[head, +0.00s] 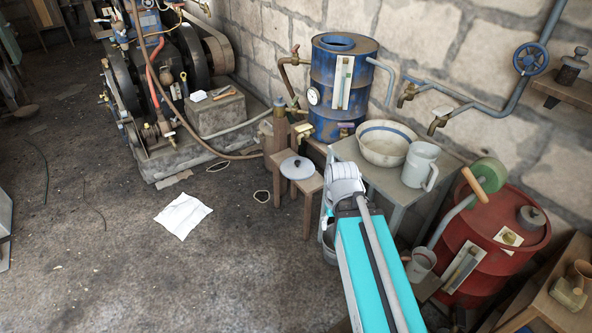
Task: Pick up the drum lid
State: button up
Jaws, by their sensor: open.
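The drum lid (297,167) looks like a round, pale grey disc with a small dark knob on top. It lies flat on a small wooden stool (311,184) near the middle of the head view. The blue drum (330,75) stands behind it against the wall, with a round opening in its top. My turquoise and grey arm reaches up from the bottom, and its pale wrist end is just right of the stool, apart from the lid in the picture. My gripper itself cannot be made out; the arm links seem to hide it.
A grey table right of the stool holds a wide bowl (386,143) and a metal jug (421,165). A red drum (490,235) stands at the right. The engine (160,70) is at back left. A white paper (183,215) lies on otherwise mostly clear floor.

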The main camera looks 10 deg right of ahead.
aim_at(295, 168)
jog(key=u, duration=0.55)
jog(key=k, duration=1.35)
jog(key=u, duration=0.8)
jog(key=i, duration=1.85)
jog(key=z, duration=0.25)
jog(key=i, duration=0.75)
jog(key=z, duration=0.8)
jog(key=i, duration=0.6)
jog(key=z, duration=0.45)
